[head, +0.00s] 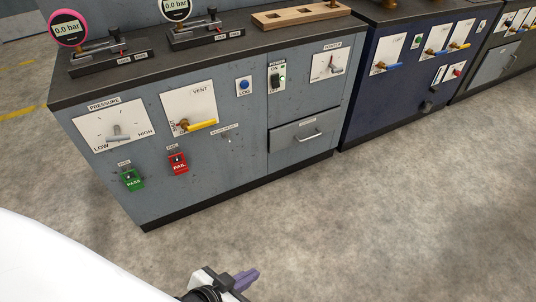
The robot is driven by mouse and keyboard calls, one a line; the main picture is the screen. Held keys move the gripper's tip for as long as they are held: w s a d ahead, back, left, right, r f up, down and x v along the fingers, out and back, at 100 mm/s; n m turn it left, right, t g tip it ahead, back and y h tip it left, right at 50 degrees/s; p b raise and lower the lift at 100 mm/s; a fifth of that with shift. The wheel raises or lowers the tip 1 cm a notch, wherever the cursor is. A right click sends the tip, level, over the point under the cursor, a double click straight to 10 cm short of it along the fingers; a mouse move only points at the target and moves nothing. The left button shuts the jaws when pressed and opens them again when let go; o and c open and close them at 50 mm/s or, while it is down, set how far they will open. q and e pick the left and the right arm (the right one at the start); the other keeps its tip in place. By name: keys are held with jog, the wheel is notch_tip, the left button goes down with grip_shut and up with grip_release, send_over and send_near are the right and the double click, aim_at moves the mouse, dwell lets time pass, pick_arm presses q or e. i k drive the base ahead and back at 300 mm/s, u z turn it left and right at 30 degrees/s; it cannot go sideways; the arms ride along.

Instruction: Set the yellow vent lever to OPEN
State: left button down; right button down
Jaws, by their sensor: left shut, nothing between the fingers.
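The yellow vent lever (201,125) is on the white VENT plate (194,99) on the front of the grey cabinet. Its handle points to the right, nearly level, from a brass valve body at the plate's lower left. The small position lettering by the valve is too small and partly covered to read. My left gripper (245,280) is at the bottom of the head view, low in front of the cabinet and well apart from the lever. Its purple fingers are shut and empty. My right gripper is not in view.
Beside the VENT plate are a PRESSURE lever (118,138), a blue LOG button (244,86), a green PASS tag (132,180) and a red FAIL tag (179,164). A drawer handle (310,137) sticks out at right. The floor before the cabinet is clear.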

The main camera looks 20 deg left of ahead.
aim_at(184, 123)
jog(key=z, duration=0.45)
jog(key=k, duration=0.55)
jog(key=z, duration=0.55)
jog(key=i, duration=1.2)
jog(key=u, duration=1.15)
jog(key=i, duration=1)
jog(key=u, duration=1.1)
